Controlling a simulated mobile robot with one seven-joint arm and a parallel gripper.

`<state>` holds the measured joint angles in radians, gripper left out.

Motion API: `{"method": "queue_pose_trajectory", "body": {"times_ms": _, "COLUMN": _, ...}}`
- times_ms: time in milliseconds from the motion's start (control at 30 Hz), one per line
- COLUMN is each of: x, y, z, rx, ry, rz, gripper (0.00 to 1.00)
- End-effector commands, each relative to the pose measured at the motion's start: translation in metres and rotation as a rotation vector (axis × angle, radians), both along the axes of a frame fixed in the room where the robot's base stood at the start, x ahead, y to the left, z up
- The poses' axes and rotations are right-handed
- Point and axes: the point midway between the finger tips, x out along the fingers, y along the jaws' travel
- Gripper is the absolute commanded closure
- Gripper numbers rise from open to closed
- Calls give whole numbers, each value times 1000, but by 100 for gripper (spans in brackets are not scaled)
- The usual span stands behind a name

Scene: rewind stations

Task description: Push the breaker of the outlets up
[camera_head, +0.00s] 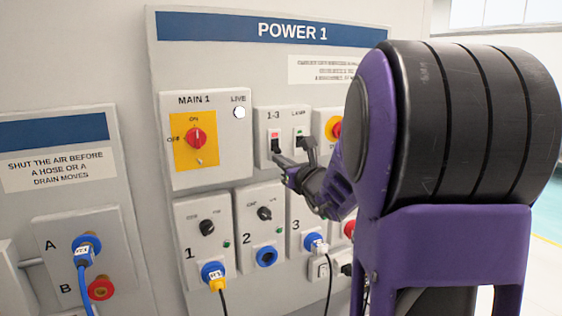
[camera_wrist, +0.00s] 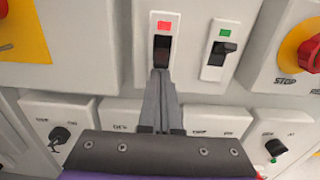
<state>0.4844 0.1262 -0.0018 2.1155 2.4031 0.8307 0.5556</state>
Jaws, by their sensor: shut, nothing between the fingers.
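The breaker marked 1-3 (camera_head: 275,147) is on the POWER 1 panel, above the outlets numbered 1, 2 and 3. It shows a red window, and its dark lever appears down. It also shows in the wrist view (camera_wrist: 163,45), straight ahead of the fingers. My gripper (camera_head: 279,160) is shut and empty. Its fingertips, also in the wrist view (camera_wrist: 160,73), are at the lower end of the lever slot; I cannot tell whether they touch the lever. Outlet 1 (camera_head: 213,271) has a yellow plug, outlet 2 (camera_head: 265,257) is empty, outlet 3 (camera_head: 314,243) has a white plug.
A second breaker (camera_wrist: 220,52) with a green window stands close to the right. The MAIN 1 red knob (camera_head: 196,138) is to the left, and a yellow-backed red stop knob (camera_wrist: 312,52) is to the right. Outlet knobs (camera_wrist: 60,136) lie below. My arm hides the panel's right part.

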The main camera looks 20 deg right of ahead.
Motion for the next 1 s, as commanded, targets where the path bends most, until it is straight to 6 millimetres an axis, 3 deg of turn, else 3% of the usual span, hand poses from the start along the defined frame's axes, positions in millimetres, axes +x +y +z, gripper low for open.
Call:
{"method": "queue_pose_trajectory", "body": {"times_ms": 433, "x": -2, "y": 0, "z": 4, "rx": -6, "ry": 113, "rz": -1, "gripper": 100}}
{"method": "queue_pose_trajectory", "body": {"times_ms": 1000, "x": -4, "y": 0, "z": 7, "rx": -4, "ry": 113, "rz": 1, "gripper": 100}}
